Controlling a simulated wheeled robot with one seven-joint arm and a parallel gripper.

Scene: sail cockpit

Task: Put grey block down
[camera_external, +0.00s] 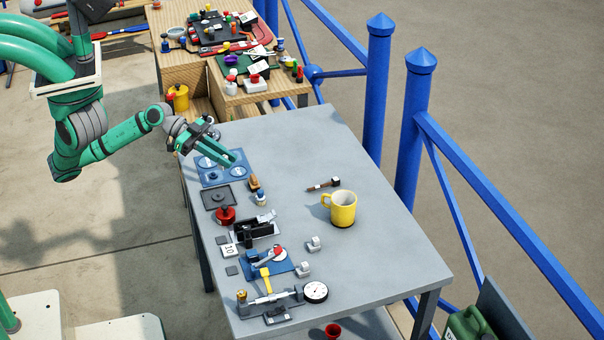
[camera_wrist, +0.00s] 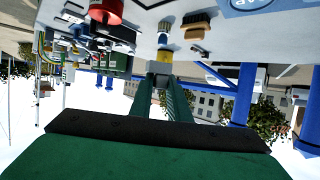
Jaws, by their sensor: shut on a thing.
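My gripper (camera_external: 232,158) is at the table's left side, above the blue board, with its green fingers pointing right. In the wrist view, which is upside down, my gripper (camera_wrist: 163,78) is shut on a small pale grey thing, probably the grey block (camera_wrist: 160,68), at its fingertips. The block cannot be made out in the external view, and the fingers hide much of it. It looks held above the table, but its exact height is unclear.
The grey table (camera_external: 290,150) has a blue board (camera_external: 212,180), a red knob (camera_external: 225,215), a yellow mug (camera_external: 342,208), a hammer (camera_external: 323,185), small pale blocks (camera_external: 314,243) and a dial gauge (camera_external: 316,291). Its far part is clear. Blue railings (camera_external: 410,130) stand beyond the right edge.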

